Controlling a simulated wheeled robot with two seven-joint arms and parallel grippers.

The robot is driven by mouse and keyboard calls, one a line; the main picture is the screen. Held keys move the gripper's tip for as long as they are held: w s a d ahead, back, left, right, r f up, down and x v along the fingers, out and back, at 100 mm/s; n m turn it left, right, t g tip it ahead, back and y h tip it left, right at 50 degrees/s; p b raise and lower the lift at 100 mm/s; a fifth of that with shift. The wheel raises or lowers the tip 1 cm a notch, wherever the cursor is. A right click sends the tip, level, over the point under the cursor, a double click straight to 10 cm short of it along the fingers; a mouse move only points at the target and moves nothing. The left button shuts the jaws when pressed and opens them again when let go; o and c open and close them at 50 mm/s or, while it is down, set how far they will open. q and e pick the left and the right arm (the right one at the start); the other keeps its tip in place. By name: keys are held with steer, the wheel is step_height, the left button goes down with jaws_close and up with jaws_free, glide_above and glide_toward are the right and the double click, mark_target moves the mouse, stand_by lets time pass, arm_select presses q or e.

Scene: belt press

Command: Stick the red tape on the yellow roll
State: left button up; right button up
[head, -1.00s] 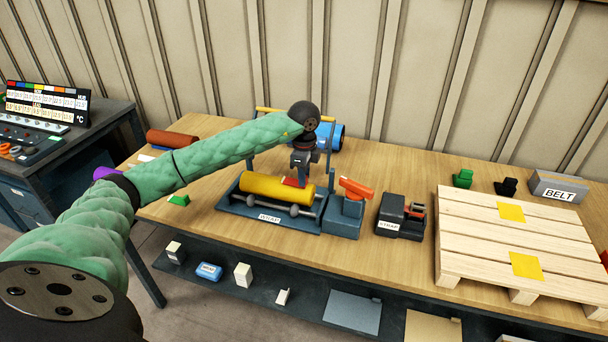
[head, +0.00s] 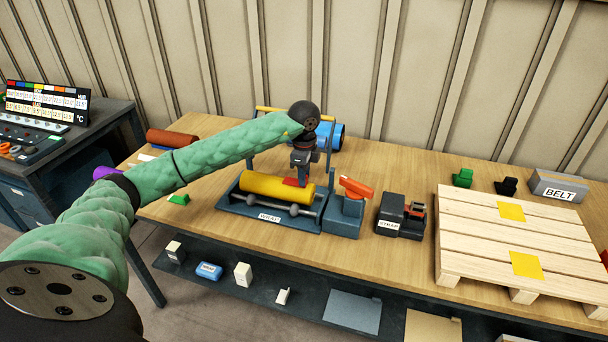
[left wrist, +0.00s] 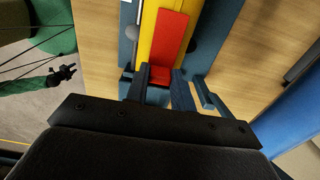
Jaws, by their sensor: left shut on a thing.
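The yellow roll (head: 262,186) lies in a dark blue cradle marked WRAP (head: 240,208) on the bench. The red tape (head: 292,182) lies along the top of the roll's right part; it also shows in the left wrist view (left wrist: 169,36), flat along the yellow roll (left wrist: 147,28). My left gripper (head: 302,178) is above the right end of the roll. In the left wrist view its fingers (left wrist: 160,82) are shut on the tape's near end. My right gripper (left wrist: 66,73) shows small at the left of the left wrist view, away from the roll; its jaws are unclear.
An orange-topped blue block (head: 346,212) stands just right of the cradle, then a black STRAP device (head: 400,216). A blue roll (head: 334,136) is behind. A pallet (head: 470,240) with yellow squares fills the right.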

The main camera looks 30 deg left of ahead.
stand_by(0.4)
arm_select(q)
steer(key=o, duration=1)
steer(key=shift+o, duration=0.2)
steer(key=shift+r+b, duration=0.2)
steer(key=shift+b, duration=0.1)
step_height(320, 180, up, 6)
steer(key=shift+r+b, duration=0.1)
steer(key=shift+b, duration=1)
steer(key=shift+r, duration=0.55)
arm_select(e)
step_height(320, 180, up, 10)
steer(key=w+a, duration=0.2)
steer(key=shift+a+f+g, duration=0.15)
steer(key=shift+a+g, duration=0.05)
steer(key=shift+g, duration=0.2)
arm_select(q)
steer(key=shift+r, duration=0.1)
step_height(320, 180, up, 7)
steer(key=p, duration=0.3)
arm_select(e)
steer(key=shift+r, duration=1.7)
